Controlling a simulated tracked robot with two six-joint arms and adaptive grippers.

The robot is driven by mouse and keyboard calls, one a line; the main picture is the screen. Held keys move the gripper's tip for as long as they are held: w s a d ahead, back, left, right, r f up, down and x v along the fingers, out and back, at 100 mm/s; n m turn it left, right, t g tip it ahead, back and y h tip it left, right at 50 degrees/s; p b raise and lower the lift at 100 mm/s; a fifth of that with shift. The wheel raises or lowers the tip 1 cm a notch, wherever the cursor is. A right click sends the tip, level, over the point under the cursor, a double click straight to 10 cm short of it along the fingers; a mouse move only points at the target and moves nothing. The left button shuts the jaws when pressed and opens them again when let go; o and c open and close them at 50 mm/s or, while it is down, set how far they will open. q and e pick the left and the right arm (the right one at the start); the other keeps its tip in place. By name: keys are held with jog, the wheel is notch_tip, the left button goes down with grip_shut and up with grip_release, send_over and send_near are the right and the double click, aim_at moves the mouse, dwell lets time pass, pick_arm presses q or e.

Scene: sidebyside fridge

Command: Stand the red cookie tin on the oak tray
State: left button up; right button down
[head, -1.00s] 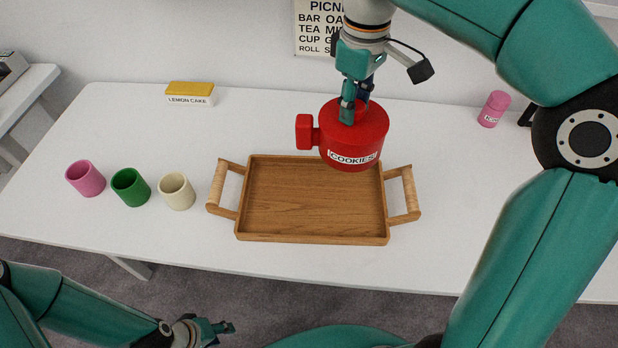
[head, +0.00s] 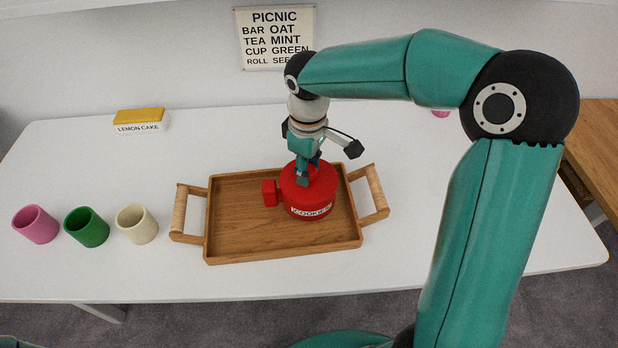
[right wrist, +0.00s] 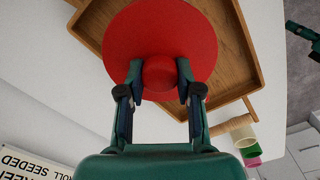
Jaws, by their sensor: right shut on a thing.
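The red cookie tin (head: 308,197), labelled COOKIES, is upright over the right half of the oak tray (head: 235,245), inside its rim. It looks at or very near the tray floor; I cannot tell whether it touches. My right gripper (head: 308,172) is above the tin, its fingers shut on the lid knob (right wrist: 160,73). The right wrist view shows the round red lid between the fingers, with the tray's wooden rim (right wrist: 244,45) around it. A teal part, apparently my left gripper (right wrist: 303,35), shows at that view's edge; its jaws are unclear.
Pink (head: 36,225), green (head: 87,228) and cream (head: 137,225) cups stand left of the tray. A yellow-topped lemon cake box (head: 140,121) is at the back left. A picnic sign (head: 277,38) hangs on the wall. The table right of the tray is mostly clear.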

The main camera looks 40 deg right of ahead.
jog(key=shift+f, duration=1.8)
jog(key=c, duration=0.8)
grip_release()
jog(key=shift+f, duration=0.1)
notch_tip(320, 180, up, 12)
jog(key=shift+s+r+p, duration=0.1)
jog(key=shift+r+p, duration=0.05)
jog(key=shift+p, duration=0.2)
jog(key=shift+d, duration=0.1)
